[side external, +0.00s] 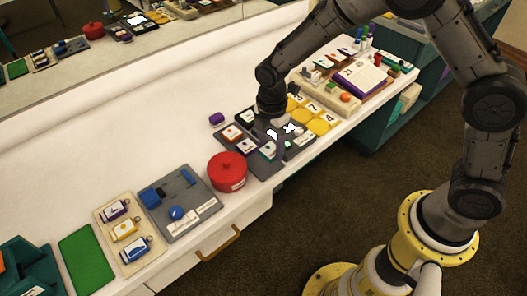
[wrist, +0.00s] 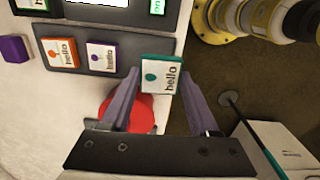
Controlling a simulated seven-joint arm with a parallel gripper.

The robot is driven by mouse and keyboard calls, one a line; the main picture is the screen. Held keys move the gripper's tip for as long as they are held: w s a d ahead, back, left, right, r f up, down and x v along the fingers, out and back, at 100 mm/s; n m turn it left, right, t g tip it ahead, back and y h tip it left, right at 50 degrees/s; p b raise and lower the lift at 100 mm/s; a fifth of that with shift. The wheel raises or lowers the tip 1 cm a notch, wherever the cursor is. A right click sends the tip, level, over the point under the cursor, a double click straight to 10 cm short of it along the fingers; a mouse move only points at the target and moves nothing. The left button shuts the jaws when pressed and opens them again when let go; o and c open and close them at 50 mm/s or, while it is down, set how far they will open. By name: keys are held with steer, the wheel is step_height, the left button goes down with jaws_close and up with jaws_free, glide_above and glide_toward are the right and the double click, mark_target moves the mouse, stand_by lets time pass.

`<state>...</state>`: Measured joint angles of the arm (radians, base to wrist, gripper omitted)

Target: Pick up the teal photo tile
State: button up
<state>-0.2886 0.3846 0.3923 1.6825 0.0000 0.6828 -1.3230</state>
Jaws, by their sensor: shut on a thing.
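The teal photo tile (wrist: 161,75) has a teal border, a white face with a teal balloon-like mark and the word "hello". It sits between the fingertips of my gripper (wrist: 161,82), which is shut on it. In the side external view my gripper (side external: 272,132) points down over the dark tray (side external: 264,172), and the teal tile (side external: 268,150) shows beside the fingers. I cannot tell how far it is off the tray. An orange tile (wrist: 61,53) and a purple tile (wrist: 101,57) lie in the tray.
A round red pot (side external: 227,171) stands close by, partly behind my fingers in the wrist view. A purple block (side external: 217,119) lies behind the tray. Yellow number pieces (side external: 318,126) are to the right. The counter's front edge is near; the back left counter is clear.

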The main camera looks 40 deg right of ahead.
steer(key=s+d+r, duration=0.3)
steer(key=s+r, duration=0.4)
steer(key=s, duration=0.4)
steer(key=w+r+n, duration=0.1)
steer(key=w+r, duration=0.1)
steer(key=w, duration=1)
steer(key=shift+m, duration=0.7)
steer(key=w+d+f, duration=0.4)
steer(key=w+d, duration=0.1)
steer(key=w+d+f, duration=0.2)
steer(key=w, duration=0.1)
steer(key=shift+w+d+f, duration=0.2)
steer(key=shift+d+f, duration=0.1)
steer(key=shift+d, duration=0.05)
steer(key=shift+d+f, duration=0.25)
steer(key=shift+f, duration=2.65)
